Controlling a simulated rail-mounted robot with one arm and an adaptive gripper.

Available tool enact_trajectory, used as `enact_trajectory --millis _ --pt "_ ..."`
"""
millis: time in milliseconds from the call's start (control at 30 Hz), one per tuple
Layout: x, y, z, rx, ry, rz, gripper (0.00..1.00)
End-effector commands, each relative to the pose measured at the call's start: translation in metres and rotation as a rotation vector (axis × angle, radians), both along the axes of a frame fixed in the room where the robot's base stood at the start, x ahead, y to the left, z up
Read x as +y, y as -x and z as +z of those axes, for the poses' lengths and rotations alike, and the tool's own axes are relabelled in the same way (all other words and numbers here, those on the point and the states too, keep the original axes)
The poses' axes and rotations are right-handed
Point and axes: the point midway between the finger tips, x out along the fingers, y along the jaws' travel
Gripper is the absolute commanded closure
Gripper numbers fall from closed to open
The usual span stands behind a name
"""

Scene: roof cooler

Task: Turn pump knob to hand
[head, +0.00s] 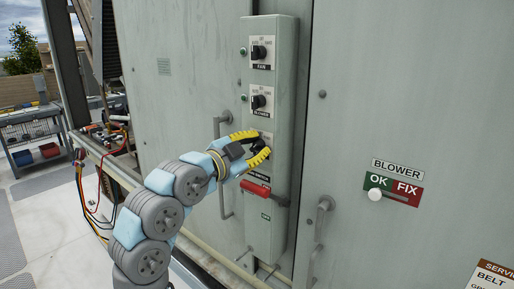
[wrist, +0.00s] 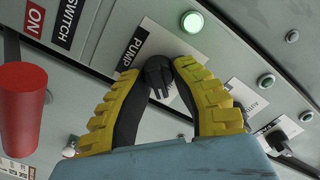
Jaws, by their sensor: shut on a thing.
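The black pump knob (wrist: 158,76) sits on a white plate beside the PUMP label (wrist: 133,52) on the grey control box. My gripper (wrist: 166,68) has its yellow-and-black fingers closed around the knob, one on each side. In the head view my gripper (head: 261,146) reaches the box from the left, below the blower knob (head: 258,101), and mostly hides the pump knob. The fingers cover the pump plate's position words, so I cannot tell the knob's setting. The green pump lamp (wrist: 192,22) is lit.
The fan knob (head: 259,52) is at the top of the box. A red switch handle (head: 256,188) sticks out just below my gripper. A door handle (head: 222,168) is to the left. The BLOWER OK/FIX slider (head: 375,195) is on the right panel.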

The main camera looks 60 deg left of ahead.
Motion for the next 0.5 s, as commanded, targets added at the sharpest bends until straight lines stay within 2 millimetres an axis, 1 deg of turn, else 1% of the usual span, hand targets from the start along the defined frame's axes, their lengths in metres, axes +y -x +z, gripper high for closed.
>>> enact_trajectory --millis 167,200,300,500 --pt "0.0003 -0.0008 -0.0025 0.003 0.005 -0.001 1.00" --pt "0.0004 -0.0009 -0.0025 0.003 0.005 -0.001 0.71" --pt "0.0002 -0.0008 -0.0020 0.002 0.004 -0.001 0.45" --pt "0.0002 -0.0004 -0.0011 0.001 0.003 -0.001 0.45"
